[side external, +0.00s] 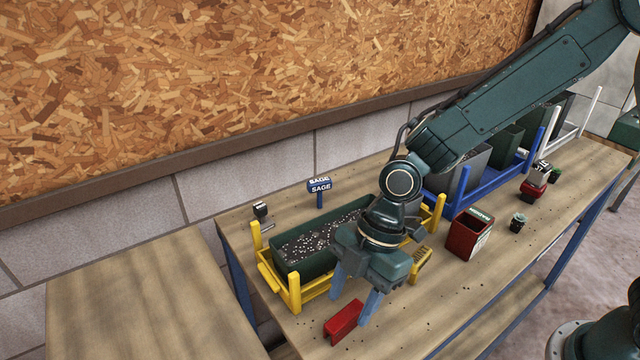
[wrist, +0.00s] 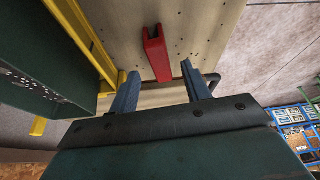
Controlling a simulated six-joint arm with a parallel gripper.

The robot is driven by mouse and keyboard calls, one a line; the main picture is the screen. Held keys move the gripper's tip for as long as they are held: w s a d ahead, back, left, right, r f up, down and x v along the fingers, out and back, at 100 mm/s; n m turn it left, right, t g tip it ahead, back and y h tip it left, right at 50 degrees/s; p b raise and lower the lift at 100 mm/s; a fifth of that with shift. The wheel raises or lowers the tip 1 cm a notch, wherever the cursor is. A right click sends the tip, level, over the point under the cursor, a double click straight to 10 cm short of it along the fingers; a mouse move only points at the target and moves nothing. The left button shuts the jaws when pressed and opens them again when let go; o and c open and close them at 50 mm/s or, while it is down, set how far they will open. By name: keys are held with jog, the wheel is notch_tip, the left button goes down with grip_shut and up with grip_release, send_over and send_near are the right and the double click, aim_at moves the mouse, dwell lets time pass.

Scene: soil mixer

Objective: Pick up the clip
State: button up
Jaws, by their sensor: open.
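The clip seems to be the red channel-shaped piece (side external: 343,320) lying on the wooden table in front of the yellow-framed planter. It also shows in the wrist view (wrist: 157,54), its lower end close to the gap between my fingers. My gripper (side external: 351,309) points down beside the planter, its blue fingers apart with nothing between them. In the wrist view my gripper (wrist: 160,72) has one finger on each side of the clip's line. I cannot tell the exact height of the fingertips above the table.
The green planter of soil (side external: 318,243) sits in a yellow frame (side external: 293,292) right behind my gripper. A red box (side external: 468,235), a small dark pot (side external: 519,222) and a blue rack (side external: 480,195) stand to the right. A blue SAGE sign (side external: 320,187) stands behind. The front right tabletop is mostly clear.

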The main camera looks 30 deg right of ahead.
aim_at(346, 315)
jog(key=shift+x, duration=1.9)
grip_shut()
